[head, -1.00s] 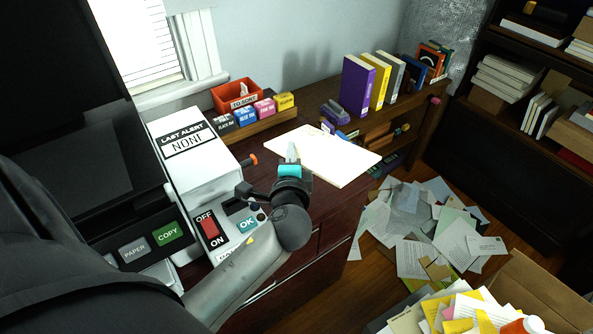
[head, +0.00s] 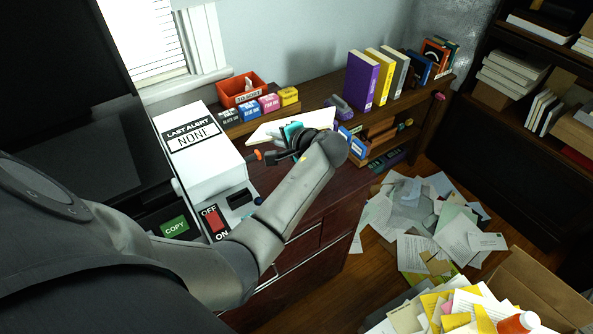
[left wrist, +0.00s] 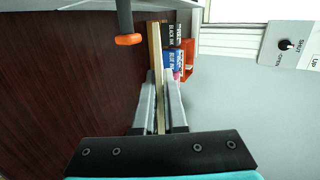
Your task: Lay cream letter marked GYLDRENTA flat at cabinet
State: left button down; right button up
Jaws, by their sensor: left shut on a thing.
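The cream letter (head: 270,130) is in my left gripper (head: 290,133), above the dark wood cabinet (head: 335,190). It looks narrow and foreshortened in the head view, and my gripper and wrist cover part of it. No writing on it can be read. In the left wrist view the two fingers (left wrist: 160,105) are closed on a thin pale edge between them, seen nearly edge-on. I cannot tell whether the letter touches the cabinet top. My right gripper is not in view.
Ink boxes (head: 248,110) and a red tray (head: 240,92) stand behind the letter. A white printer (head: 205,160) is at left. Upright books (head: 361,83) stand at right, with a purple stapler-like object (head: 340,107) nearby. Papers (head: 425,220) litter the floor.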

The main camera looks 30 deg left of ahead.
pick_arm(q)
jog(key=shift+f+b, duration=3.15)
jog(key=shift+b, duration=0.15)
jog(key=shift+f+b, duration=0.85)
jog(key=shift+f, duration=0.5)
jog(key=c, duration=1.1)
grip_release()
jog(key=shift+c, duration=0.2)
jog(key=p+v, duration=0.6)
jog(key=v, duration=0.2)
